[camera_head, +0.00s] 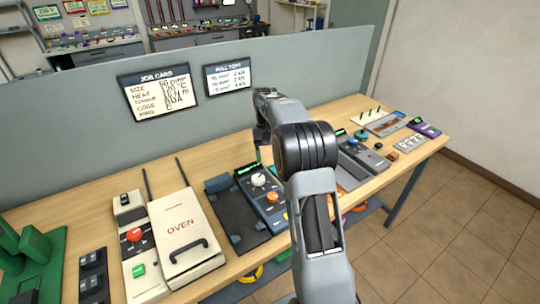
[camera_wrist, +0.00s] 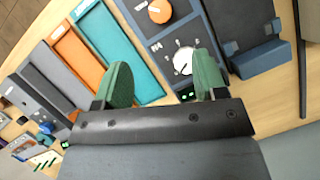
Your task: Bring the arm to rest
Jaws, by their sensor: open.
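My arm (camera_head: 318,200) rises from the bottom of the head view and bends over the workbench (camera_head: 85,190). In the wrist view my gripper (camera_wrist: 162,82) shows two green fingers spread apart with nothing between them. They are over the blue-grey device with a white dial (camera_wrist: 183,61) and an orange knob (camera_wrist: 160,11). In the head view the same device shows its white dial (camera_head: 258,180) just below the arm's bent end. The fingertips are not clear in the head view.
A white oven unit (camera_head: 181,230) stands left of the arm, with a dark tray (camera_head: 232,215) between. Teal (camera_wrist: 118,45) and orange (camera_wrist: 80,60) trays lie beside the dial device. A grey partition with a job card (camera_head: 158,92) runs behind. Floor (camera_head: 470,200) at right is clear.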

